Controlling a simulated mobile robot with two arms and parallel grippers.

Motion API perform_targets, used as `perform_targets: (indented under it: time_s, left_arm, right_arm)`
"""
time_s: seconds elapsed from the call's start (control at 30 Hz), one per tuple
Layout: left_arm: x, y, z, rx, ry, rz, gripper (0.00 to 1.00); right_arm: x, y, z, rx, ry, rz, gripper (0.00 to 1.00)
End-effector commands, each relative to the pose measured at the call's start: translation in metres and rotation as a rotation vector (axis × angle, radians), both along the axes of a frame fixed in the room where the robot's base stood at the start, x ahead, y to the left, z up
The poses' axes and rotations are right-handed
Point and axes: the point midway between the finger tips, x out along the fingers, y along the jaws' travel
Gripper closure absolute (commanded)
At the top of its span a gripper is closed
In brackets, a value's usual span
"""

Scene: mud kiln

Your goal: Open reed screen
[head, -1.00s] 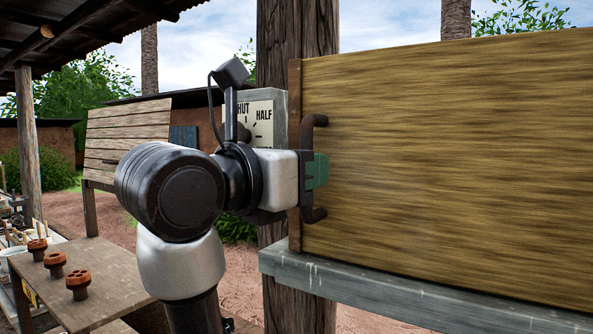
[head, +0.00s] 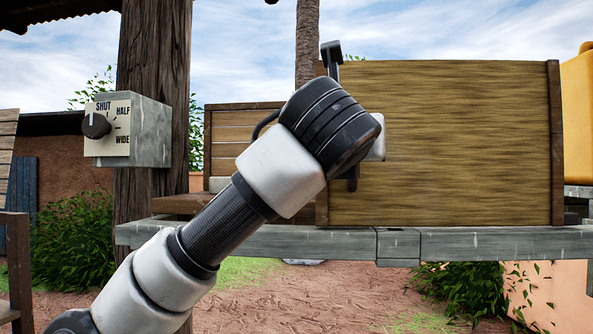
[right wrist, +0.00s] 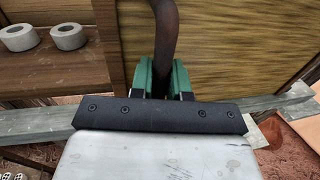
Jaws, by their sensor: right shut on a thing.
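The reed screen (head: 460,140) is a streaked yellow-brown panel with dark wooden edges. It stands upright on a grey rail (head: 280,237), right of the thick wooden post and apart from it. A wooden shelf unit (head: 235,152) shows in the gap between post and screen. In the right wrist view, the green fingers of my right gripper (right wrist: 165,80) are shut on the screen's dark curved handle (right wrist: 165,30). My left gripper is not in view.
A grey box with a knob (head: 97,125) marked SHUT, HALF and WIDE is fixed to the post (head: 150,70). White rolls (right wrist: 68,36) lie on a shelf left of the handle. A yellow container (head: 578,110) stands behind the screen's right end.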

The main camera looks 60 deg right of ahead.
Motion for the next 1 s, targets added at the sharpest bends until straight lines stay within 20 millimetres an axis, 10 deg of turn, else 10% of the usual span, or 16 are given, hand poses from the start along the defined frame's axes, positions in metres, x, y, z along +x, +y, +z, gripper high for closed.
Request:
perform_targets:
  time_s: [0.33, 0.9, 1.0]
  left_arm:
    - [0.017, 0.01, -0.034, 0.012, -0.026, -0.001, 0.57]
    - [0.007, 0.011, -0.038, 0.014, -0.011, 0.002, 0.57]
    - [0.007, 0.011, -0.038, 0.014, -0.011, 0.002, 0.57]
  right_arm:
    - [-0.064, -0.027, -0.003, 0.001, -0.003, -0.002, 1.0]
    - [-0.076, -0.032, 0.001, -0.001, 0.003, -0.001, 1.0]
    - [-0.076, -0.032, 0.001, -0.002, 0.003, 0.0, 0.7]
